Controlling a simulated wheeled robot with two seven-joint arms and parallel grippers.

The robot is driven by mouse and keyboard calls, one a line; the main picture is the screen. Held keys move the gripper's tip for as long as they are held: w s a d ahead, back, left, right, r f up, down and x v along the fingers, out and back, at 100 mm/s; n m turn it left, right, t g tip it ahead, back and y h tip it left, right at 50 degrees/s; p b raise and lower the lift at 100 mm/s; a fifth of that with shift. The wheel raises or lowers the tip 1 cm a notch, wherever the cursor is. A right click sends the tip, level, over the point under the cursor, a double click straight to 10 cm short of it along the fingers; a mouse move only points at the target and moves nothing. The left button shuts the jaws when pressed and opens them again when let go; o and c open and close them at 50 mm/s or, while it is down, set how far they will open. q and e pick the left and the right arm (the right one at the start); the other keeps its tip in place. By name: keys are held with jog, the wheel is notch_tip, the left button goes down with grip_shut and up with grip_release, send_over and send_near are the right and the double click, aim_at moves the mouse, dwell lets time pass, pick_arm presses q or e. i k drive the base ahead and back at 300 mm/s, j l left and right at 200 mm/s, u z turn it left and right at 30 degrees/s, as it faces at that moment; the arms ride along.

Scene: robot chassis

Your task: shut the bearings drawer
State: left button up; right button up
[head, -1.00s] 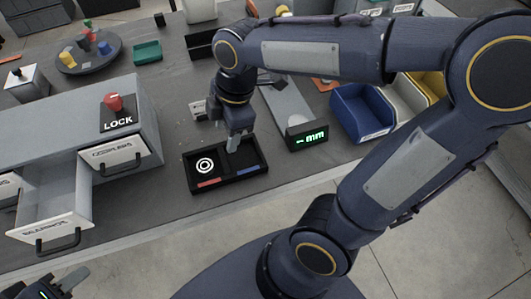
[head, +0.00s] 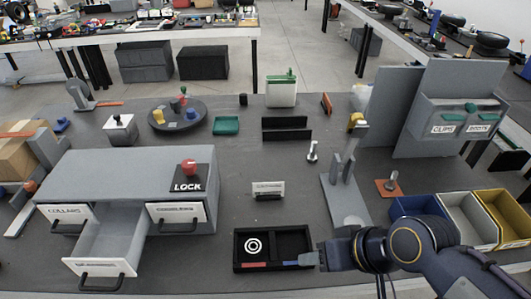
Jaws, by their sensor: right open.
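The grey drawer cabinet (head: 110,172) stands at the left of the bench. Its middle drawer, the bearings drawer (head: 104,266), is pulled well out toward me. Its inside looks empty, and its front label is too blurred to read here. The collars drawer (head: 68,212) on the left and the drawer on the right (head: 177,213) look shut. A red knob marked LOCK (head: 189,166) sits on the cabinet top. My right gripper (head: 318,257) is open at the right end of the black tray, away from the drawer. My left gripper is out of view.
The black two-part tray (head: 273,229) holds a white ring (head: 254,246) in its left compartment. Blue, white and yellow bins (head: 497,214) stand at the right. The bench between the cabinet and the tray is clear. A small labelled stand (head: 268,190) is behind the tray.

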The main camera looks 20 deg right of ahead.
aim_at(121, 268)
jog(key=k+l+u, duration=0.15)
jog(key=u, duration=0.2)
jog(key=k+l+u, duration=0.1)
jog(key=u, duration=0.25)
jog(key=k, duration=0.05)
